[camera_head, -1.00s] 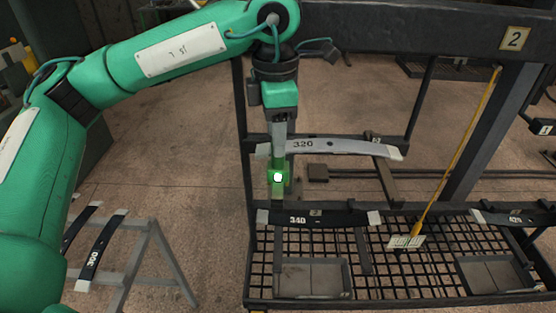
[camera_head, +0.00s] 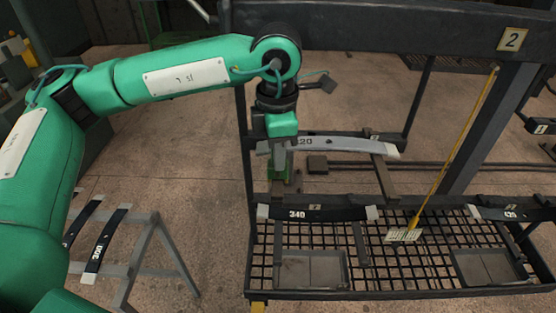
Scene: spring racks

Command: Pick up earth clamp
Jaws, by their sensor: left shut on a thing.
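My left gripper (camera_head: 285,163) hangs down at the left end of the grey leaf spring marked 320 (camera_head: 345,146), covering part of its label. It is shut on a small green piece (camera_head: 284,177), which looks to be the earth clamp. Only part of the piece shows below the spring's level, and the fingertips are hard to make out. I cannot tell whether it touches the rack. My right gripper is not in view.
The black spring marked 340 (camera_head: 313,213) lies on the rack just in front. A grey stand (camera_head: 150,245) carries springs at the left.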

